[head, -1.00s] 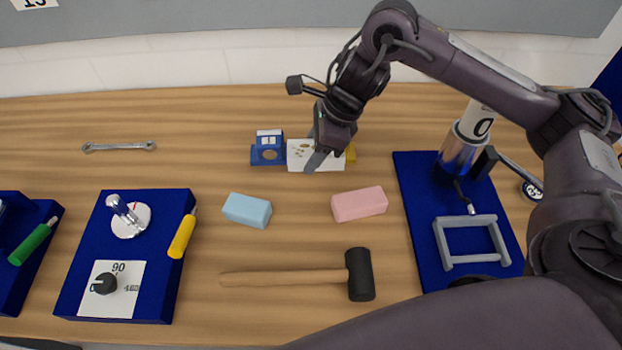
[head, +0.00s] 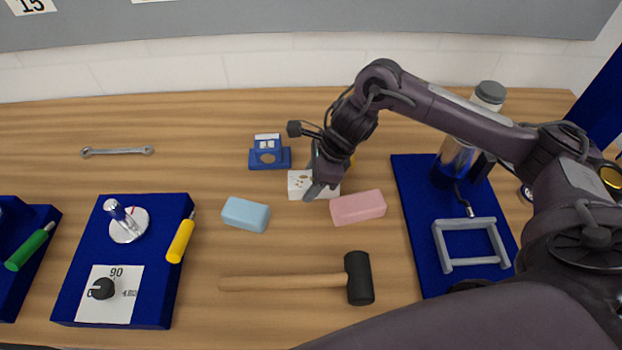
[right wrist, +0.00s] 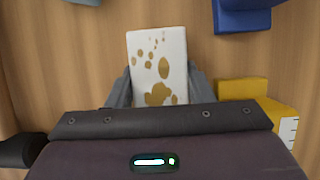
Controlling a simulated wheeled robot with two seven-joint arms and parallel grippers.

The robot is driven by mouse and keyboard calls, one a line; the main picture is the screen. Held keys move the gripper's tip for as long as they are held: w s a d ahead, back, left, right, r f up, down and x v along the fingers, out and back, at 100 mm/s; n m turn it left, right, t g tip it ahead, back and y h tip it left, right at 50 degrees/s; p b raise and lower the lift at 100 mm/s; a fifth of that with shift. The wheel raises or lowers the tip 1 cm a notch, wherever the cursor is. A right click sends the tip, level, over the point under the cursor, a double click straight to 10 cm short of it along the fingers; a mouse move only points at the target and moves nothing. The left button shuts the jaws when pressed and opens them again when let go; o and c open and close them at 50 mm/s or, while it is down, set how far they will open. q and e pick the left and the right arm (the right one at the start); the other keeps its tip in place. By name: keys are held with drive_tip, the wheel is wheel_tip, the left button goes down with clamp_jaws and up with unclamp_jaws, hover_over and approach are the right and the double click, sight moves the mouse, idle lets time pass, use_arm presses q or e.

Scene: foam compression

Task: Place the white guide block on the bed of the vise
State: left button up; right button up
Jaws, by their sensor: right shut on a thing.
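The white guide block (head: 300,184), marked with brown spots, is between the fingers of my right gripper (head: 315,180) in the head view. It also shows in the right wrist view (right wrist: 158,65), with a grey finger on each side. Whether it touches the table is hard to tell. A blue fixture (head: 269,153) stands behind and left of it. A yellow part (right wrist: 245,90) with a white scale lies to the right of the gripper in the wrist view. These look like vise parts, with bare wood between them; the bed is not clear. My left gripper is not seen.
A light blue block (head: 246,214) and a pink block (head: 358,207) lie in front of the guide block. A mallet (head: 290,283) lies nearer. A wrench (head: 117,151) and a blue panel (head: 120,260) are left. A blue board (head: 430,200) with a grey frame is right.

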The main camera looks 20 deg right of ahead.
drive_tip(key=o, duration=1.1)
